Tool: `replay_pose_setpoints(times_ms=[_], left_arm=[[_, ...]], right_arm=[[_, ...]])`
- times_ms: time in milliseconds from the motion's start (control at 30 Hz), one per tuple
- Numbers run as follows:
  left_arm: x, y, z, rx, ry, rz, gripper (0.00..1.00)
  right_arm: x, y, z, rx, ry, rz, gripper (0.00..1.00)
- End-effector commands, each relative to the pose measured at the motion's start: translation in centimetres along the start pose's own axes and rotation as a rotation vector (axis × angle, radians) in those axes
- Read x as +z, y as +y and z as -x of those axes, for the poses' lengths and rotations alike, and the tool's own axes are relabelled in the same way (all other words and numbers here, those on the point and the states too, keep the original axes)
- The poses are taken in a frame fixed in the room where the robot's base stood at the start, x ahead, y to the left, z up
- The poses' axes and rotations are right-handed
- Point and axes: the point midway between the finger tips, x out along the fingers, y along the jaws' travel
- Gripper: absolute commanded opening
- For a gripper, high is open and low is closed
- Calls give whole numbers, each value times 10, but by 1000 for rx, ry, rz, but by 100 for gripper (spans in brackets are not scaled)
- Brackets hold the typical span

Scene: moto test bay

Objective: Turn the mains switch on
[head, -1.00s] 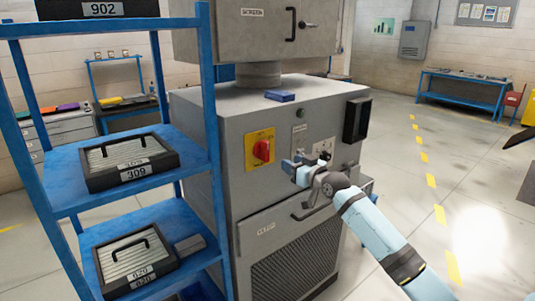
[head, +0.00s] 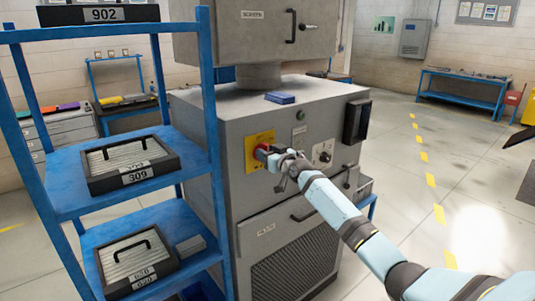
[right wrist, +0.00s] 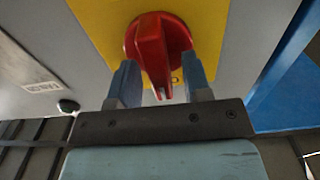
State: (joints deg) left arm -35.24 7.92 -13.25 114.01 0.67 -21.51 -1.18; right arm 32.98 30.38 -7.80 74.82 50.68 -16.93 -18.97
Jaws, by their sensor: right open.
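The mains switch is a red rotary knob (right wrist: 158,45) on a yellow plate (head: 254,142) on the front of a grey cabinet (head: 232,200). My right gripper (head: 268,157) is at the knob and hides most of it in the head view. In the right wrist view the right gripper (right wrist: 162,85) is open, its blue fingers on either side of the knob's red handle. Gaps show between the handle and both fingers. The handle points toward the gripper in that view. My left gripper is in no view.
A blue shelf rack (head: 212,120) with black cases stands close to the left of the switch. A round dial (head: 323,152) and a black box (head: 357,120) are on the cabinet to the right. A blue object (head: 280,97) lies on the cabinet top.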

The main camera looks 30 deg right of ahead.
Motion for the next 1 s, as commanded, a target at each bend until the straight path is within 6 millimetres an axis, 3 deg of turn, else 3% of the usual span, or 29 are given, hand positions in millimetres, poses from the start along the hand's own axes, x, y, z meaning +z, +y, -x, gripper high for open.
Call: replay_pose_setpoints(times_ms=[67,267,667,1000], left_arm=[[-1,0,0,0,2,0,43],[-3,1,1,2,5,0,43],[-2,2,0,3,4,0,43],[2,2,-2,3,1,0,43]], right_arm=[[0,0,0,0,0,0,45],[0,0,0,0,0,0,0],[0,0,0,0,0,-55,0],[1,3,0,0,-1,-300,0]])
